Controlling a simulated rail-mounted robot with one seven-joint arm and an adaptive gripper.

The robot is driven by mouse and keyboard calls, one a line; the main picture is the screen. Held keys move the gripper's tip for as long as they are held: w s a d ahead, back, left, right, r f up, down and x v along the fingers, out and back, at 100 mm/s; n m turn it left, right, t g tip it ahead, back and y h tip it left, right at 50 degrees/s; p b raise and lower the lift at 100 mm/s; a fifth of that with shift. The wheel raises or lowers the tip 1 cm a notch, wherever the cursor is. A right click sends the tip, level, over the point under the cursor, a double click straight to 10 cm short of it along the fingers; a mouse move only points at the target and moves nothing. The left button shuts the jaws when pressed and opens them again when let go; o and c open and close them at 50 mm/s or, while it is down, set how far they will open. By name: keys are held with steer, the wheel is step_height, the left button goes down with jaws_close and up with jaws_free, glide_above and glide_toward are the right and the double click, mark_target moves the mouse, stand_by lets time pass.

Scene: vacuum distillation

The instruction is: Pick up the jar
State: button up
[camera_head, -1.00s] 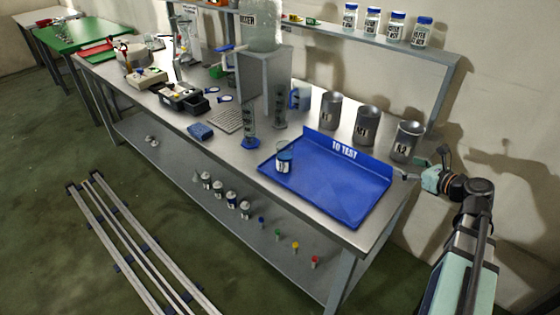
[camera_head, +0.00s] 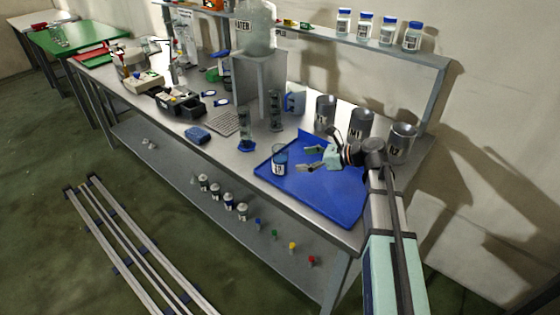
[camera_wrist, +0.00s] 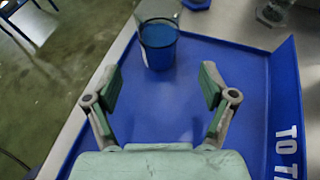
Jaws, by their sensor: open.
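In the wrist view the jar (camera_wrist: 158,45) is straight ahead, beyond the fingertips. My gripper (camera_head: 309,158) is over the tray, to the right of the jar, with its fingers spread and pointing at it. In the wrist view the open, empty fingers (camera_wrist: 159,82) frame the jar's near side without touching it.
Grey metal canisters (camera_head: 361,126) stand behind the tray. A graduated cylinder (camera_head: 246,132) with a blue base stands left of the jar. Labelled lidded jars (camera_head: 388,30) are on the upper shelf. Small bottles (camera_head: 228,200) stand on the lower shelf.

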mark_target(280, 161)
steer(key=shift+p+x, duration=0.9)
steer(key=shift+x, duration=3.85)
steer(key=shift+r, duration=0.1)
steer(key=c, duration=1.4)
